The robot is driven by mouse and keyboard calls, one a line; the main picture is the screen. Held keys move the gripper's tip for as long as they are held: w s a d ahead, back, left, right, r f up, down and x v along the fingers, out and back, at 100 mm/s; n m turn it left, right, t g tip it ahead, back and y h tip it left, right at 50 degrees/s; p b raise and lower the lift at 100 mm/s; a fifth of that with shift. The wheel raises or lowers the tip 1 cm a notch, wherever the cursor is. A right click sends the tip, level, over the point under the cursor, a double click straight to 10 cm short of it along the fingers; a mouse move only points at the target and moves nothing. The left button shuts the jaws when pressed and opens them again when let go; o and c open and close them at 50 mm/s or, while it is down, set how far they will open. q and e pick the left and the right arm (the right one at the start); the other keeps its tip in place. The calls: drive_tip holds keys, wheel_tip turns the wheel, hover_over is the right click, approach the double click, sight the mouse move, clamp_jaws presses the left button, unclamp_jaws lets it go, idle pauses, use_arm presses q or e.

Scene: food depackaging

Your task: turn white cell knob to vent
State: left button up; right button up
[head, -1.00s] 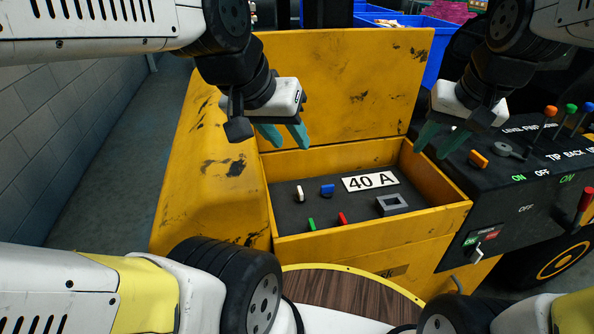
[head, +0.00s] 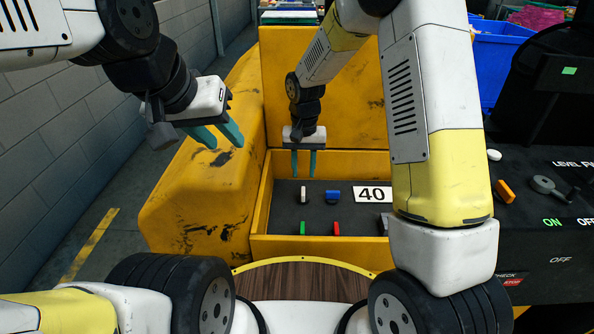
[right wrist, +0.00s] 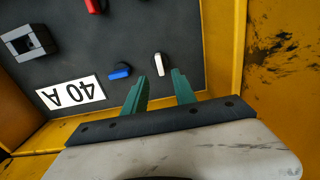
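The white cell knob (head: 303,195) stands on the dark panel inside the yellow box, at the panel's far left. It also shows in the right wrist view (right wrist: 159,65), just beyond and between the fingertips. My right gripper (head: 303,174) hangs over the box with its green fingers open and pointing down, above the white knob and apart from it. In the right wrist view the open fingers (right wrist: 160,76) have nothing between them at their bases. My left gripper (head: 227,145) is open and empty above the yellow casing, left of the box.
A blue knob (head: 333,196) sits right beside the white one. A green knob (head: 302,228) and a red knob (head: 336,228) are nearer. A "40 A" label (head: 372,194) lies right, partly behind my right arm. Yellow walls (head: 262,205) enclose the panel. A black control console (head: 540,215) stands right.

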sight(303, 191)
wheel_tip(303, 191, down, 8)
drive_tip(key=shift+r, duration=0.2)
clamp_jaws()
